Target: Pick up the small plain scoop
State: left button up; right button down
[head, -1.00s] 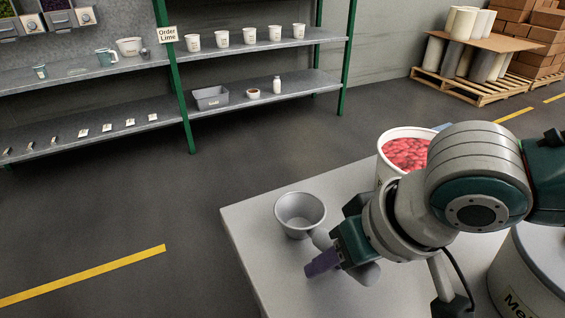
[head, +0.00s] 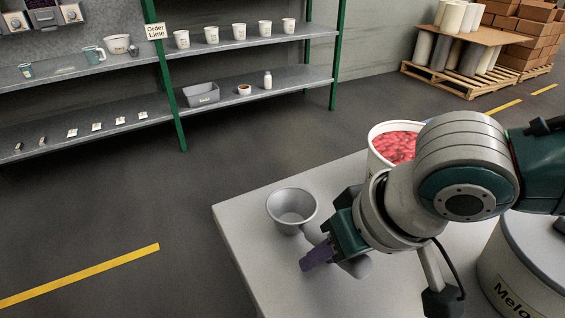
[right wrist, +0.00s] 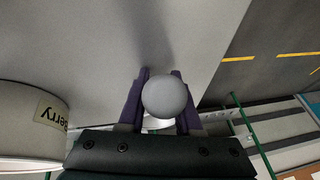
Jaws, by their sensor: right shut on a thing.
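The small plain scoop (head: 291,207) is a grey, open cup that looks empty, near the table's left corner in the head view. My right gripper (head: 318,254) is just to the right of the cup, its purple fingers shut across the scoop's handle. The rounded grey handle end (head: 357,266) shows beyond the gripper. In the right wrist view a round grey handle end (right wrist: 166,97) sits between the fingers of my right gripper (right wrist: 161,73). The middle of the handle is hidden. I cannot tell whether the scoop touches the table. My left gripper is not in view.
The scoop is at the pale table (head: 245,225). A white tub of red candy (head: 396,143) stands behind my right arm; a white labelled tub (right wrist: 30,122) shows in the wrist view. A large lidded drum (head: 515,275) is at right. Shelves (head: 230,85) with cups stand across open floor.

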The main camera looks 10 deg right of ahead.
notch_tip(320, 180, up, 20)
jog(key=p, duration=0.4)
jog(key=shift+r, duration=0.1)
dwell(0.3)
